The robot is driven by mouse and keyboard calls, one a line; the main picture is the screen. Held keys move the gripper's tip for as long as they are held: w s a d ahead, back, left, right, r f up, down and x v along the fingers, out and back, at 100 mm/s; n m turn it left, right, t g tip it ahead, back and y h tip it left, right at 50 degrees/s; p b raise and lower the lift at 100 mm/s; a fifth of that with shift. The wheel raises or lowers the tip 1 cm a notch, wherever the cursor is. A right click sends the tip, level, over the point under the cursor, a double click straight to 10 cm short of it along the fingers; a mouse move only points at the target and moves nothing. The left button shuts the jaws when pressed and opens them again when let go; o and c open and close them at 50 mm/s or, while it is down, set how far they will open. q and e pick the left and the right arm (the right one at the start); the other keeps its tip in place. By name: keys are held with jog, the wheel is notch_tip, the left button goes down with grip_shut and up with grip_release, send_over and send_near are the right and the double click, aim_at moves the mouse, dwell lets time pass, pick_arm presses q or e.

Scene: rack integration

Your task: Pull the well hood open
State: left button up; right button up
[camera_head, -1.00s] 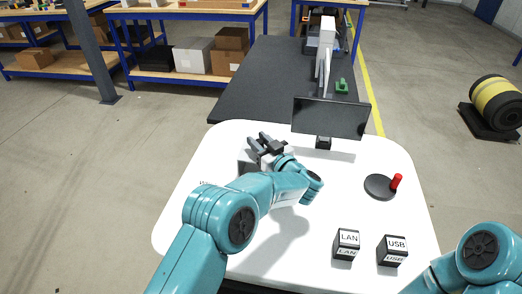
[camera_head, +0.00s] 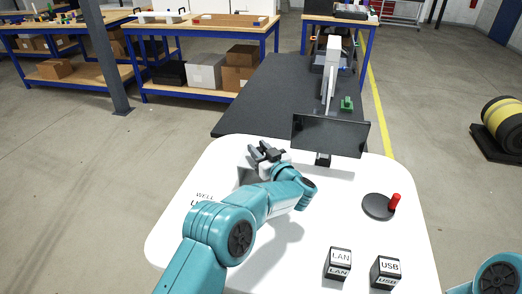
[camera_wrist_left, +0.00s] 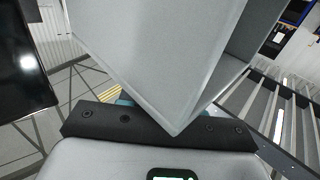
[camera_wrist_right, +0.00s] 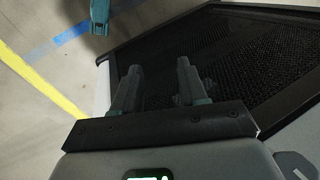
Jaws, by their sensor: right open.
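The well hood (camera_head: 246,176) is a light grey box on the white table, left of centre, partly hidden by my left arm and gripper. A "WELL" label (camera_head: 205,196) is printed beside it. My left gripper (camera_head: 266,153) is at the hood's top; whether it touches cannot be told. In the left wrist view a large grey box-like surface (camera_wrist_left: 160,60), apparently the hood, fills the middle and hides the fingers. My right gripper (camera_wrist_right: 158,78) is open and empty in the right wrist view, away from the hood; a dark mesh panel lies beyond its fingers.
On the table are a black monitor (camera_head: 329,136) behind, a round black base with a red stick (camera_head: 380,206) at right, and "LAN" (camera_head: 339,262) and "USB" (camera_head: 385,271) blocks in front.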

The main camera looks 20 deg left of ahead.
pick_arm(q)
jog(key=o, duration=0.3)
jog(key=b+v, duration=0.1)
jog(key=v, duration=1.5)
jog(key=shift+d+b, duration=0.2)
jog(key=shift+b, duration=0.15)
jog(key=shift+s, duration=0.1)
